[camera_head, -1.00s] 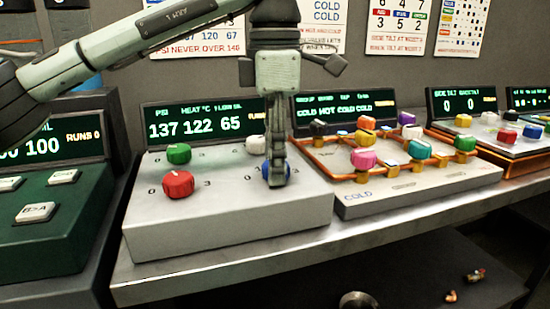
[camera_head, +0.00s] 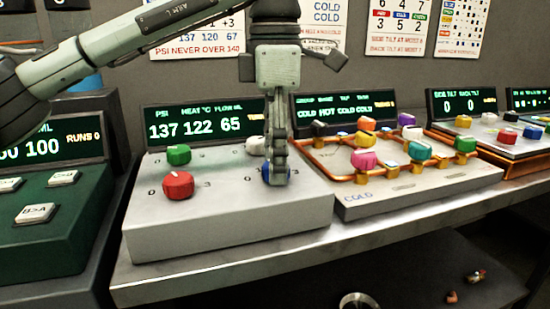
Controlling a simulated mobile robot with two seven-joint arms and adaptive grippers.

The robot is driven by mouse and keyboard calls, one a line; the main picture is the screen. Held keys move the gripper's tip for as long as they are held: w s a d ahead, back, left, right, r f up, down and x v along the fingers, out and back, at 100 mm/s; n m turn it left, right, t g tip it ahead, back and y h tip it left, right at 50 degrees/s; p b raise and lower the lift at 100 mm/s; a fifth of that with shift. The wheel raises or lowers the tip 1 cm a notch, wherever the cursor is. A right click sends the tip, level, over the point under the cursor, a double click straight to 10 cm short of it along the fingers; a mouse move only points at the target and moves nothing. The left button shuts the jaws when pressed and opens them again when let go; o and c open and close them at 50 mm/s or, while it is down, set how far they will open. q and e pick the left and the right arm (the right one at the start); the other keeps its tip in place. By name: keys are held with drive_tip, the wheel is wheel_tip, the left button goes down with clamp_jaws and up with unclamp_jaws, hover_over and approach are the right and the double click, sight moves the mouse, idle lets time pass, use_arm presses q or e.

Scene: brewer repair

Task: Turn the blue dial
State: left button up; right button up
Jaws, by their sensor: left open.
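The blue dial (camera_head: 265,174) sits at the front right of the grey control box, mostly hidden behind my left gripper. My left gripper (camera_head: 277,179) points down right at the dial, its fingers overlapping it in the head view. The gripper is open, but its fingers line up in this view, so I cannot tell whether they straddle or touch the dial. The box's screen (camera_head: 207,120) reads 137, 122 and 65. My right gripper is not in view.
A red dial (camera_head: 178,185), a green dial (camera_head: 179,154) and a white dial (camera_head: 255,145) share the box. To the right, a panel with orange pipes (camera_head: 345,172) carries several coloured knobs. A green button box (camera_head: 50,230) stands at the left.

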use_arm(q)
wheel_tip(320, 180, up, 11)
drive_tip(key=shift+r, duration=0.2)
idle(0.4)
